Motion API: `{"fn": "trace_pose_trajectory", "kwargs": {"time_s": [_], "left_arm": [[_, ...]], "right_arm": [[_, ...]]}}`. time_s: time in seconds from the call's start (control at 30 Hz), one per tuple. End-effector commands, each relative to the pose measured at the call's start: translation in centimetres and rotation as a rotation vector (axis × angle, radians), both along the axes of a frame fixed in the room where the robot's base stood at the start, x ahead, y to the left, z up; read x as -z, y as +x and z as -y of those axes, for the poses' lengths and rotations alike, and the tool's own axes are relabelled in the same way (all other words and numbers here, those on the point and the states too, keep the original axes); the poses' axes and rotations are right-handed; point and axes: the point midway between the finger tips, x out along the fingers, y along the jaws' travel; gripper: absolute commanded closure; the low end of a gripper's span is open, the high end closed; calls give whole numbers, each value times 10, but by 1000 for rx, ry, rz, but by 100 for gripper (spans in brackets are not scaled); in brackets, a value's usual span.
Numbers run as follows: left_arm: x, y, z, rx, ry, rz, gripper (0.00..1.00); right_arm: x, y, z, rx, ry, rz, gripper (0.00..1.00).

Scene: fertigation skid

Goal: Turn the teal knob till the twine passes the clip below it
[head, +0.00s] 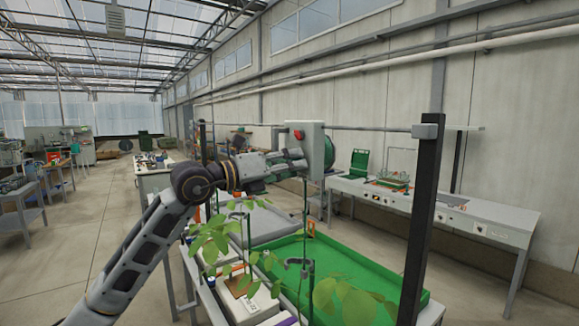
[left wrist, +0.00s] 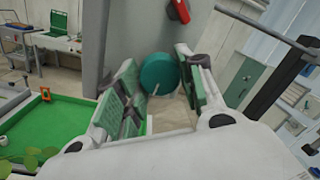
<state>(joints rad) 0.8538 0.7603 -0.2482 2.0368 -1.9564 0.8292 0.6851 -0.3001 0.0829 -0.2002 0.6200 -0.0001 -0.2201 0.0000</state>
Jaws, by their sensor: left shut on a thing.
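The teal knob (left wrist: 159,74) is on the grey box; in the left wrist view it sits between the two fingers of my left gripper (left wrist: 158,88). The gripper is shut on it. In the head view my left gripper (head: 296,161) reaches the face of the pale box (head: 314,140) and hides the knob. A thin dark line, apparently the twine (head: 304,207), hangs below the box. A grey clip (head: 297,264) is beneath it, above the green tray. Whether the twine's end has passed the clip cannot be told. My right gripper is out of view.
The green tray (head: 392,289) and leafy plants (head: 212,237) lie below my left arm. A dark post (head: 421,225) stands at the right, with a rail (head: 370,128) running from it. A red part (left wrist: 178,11) is above the knob. A workbench (head: 463,212) stands behind.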

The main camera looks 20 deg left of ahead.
Motion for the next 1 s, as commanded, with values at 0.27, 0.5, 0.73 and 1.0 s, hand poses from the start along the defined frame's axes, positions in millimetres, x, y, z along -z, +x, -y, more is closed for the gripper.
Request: {"fn": "trace_pose_trajectory", "kwargs": {"time_s": [0.27,0.5,0.73,1.0], "left_arm": [[0,0,0,-1,1,0,60],[0,0,0,0,1,1,53],[0,-1,-1,-1,1,0,53],[1,-12,-11,-1,1,0,53]], "right_arm": [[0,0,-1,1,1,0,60],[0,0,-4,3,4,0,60],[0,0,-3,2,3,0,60],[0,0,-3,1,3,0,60]]}}
